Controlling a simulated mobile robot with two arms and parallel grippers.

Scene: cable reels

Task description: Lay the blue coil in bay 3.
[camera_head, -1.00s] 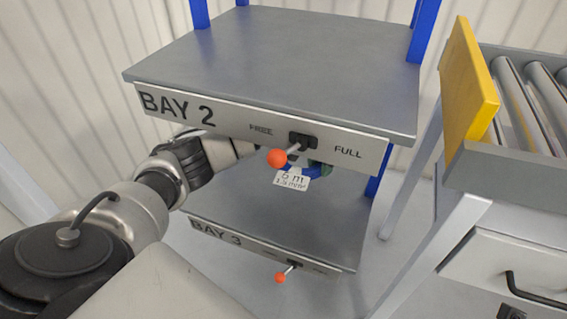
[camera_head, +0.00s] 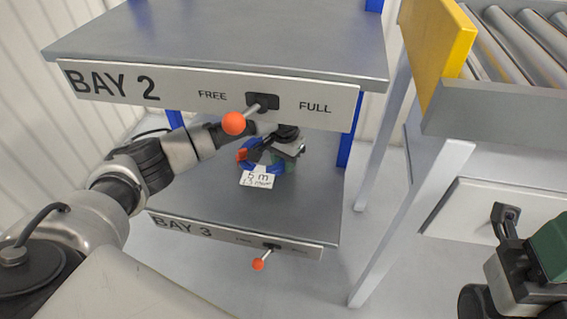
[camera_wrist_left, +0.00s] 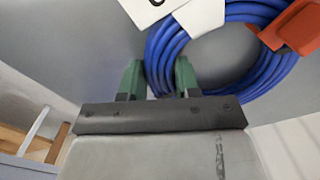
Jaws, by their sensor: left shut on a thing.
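The blue coil (camera_head: 246,158), with a white tag (camera_head: 257,178) reading 6 m and a red-orange clip, is in the space between the bay 2 shelf and the bay 3 shelf (camera_head: 310,205). My left gripper (camera_head: 283,162) is shut on the coil. In the left wrist view, the green fingers (camera_wrist_left: 160,80) are on either side of the blue strands (camera_wrist_left: 268,75). I cannot tell whether the coil touches the bay 3 shelf. My right gripper (camera_head: 525,262) is partly in view at the lower right; its jaw state is unclear.
The bay 2 shelf (camera_head: 220,45) is bare and overhangs the coil. Its orange-knobbed lever (camera_head: 233,123) leans toward FREE. Bay 3's lever (camera_head: 258,264) also leans left. A roller conveyor (camera_head: 500,110) with a yellow end plate (camera_head: 437,45) stands at the right, above a drawer (camera_head: 480,225).

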